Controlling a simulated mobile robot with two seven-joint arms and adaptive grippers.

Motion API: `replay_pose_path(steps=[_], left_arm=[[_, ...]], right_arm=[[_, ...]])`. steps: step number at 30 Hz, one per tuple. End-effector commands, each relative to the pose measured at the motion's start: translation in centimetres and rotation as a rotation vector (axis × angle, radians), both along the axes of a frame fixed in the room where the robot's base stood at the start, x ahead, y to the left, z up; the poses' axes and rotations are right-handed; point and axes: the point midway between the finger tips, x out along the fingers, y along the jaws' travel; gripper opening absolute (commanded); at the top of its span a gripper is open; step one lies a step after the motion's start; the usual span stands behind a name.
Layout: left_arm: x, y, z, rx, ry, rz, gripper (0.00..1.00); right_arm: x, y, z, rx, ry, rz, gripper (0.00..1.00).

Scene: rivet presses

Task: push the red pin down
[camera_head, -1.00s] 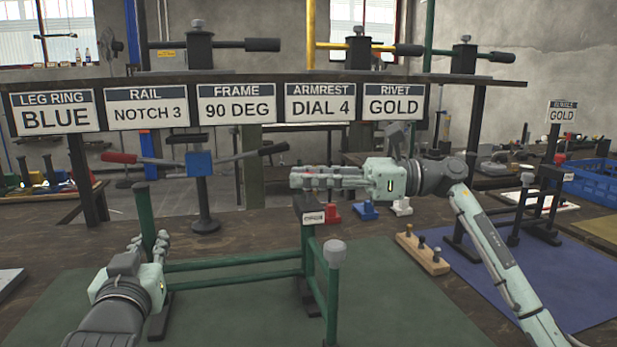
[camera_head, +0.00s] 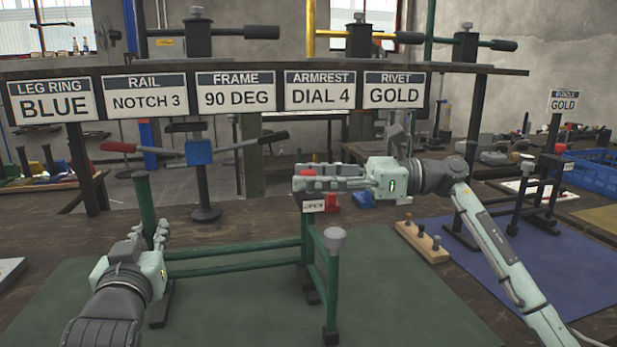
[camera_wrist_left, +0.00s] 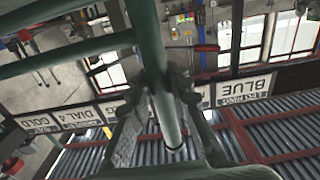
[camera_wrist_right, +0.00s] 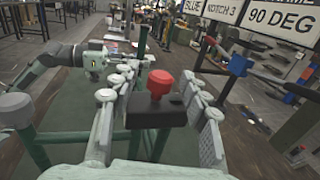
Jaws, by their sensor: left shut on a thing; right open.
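A red pin (camera_wrist_right: 160,82) stands upright on a dark block (camera_wrist_right: 157,110) in the right wrist view. My right gripper (camera_head: 303,181) is open and horizontal at the block. Its fingers lie on either side of the pin with gaps, and they partly hide the pin in the head view (camera_head: 313,167). My left gripper (camera_head: 160,237) is shut on the frame's left green post (camera_wrist_left: 165,110).
A signboard (camera_head: 240,97) spans the back of the bench. A wooden block with pegs (camera_head: 422,242) and a second, dark frame on a blue mat (camera_head: 510,240) are at the right. The green mat (camera_head: 410,290) is bare in front.

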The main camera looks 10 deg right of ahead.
Motion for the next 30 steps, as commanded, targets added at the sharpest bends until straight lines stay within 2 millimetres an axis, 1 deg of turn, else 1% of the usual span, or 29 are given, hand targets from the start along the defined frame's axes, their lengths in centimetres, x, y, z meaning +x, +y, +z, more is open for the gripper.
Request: replay_pose_path(steps=[5,12,16,21,30], left_arm=[[0.0,0.0,0.2,-0.001,-0.004,0.001,0.0],[0.0,0.0,0.2,-0.001,-0.004,0.001,0.0],[0.0,0.0,0.2,-0.001,-0.004,0.001,0.0],[0.0,0.0,0.2,-0.001,-0.004,0.001,0.0],[0.0,0.1,0.2,-0.001,-0.004,0.001,0.0]], right_arm=[[-0.6,-2.9,-0.1,-0.004,0.002,-0.005,0.46],[-1.9,-7.9,-0.2,-0.003,0.004,-0.004,0.46],[-2.5,-9.8,-0.1,-0.003,0.002,-0.003,0.46],[-2.9,-11.1,-0.1,-0.001,0.002,-0.001,0.46],[-2.9,-11.2,-0.1,-0.001,0.001,0.0,0.46]])
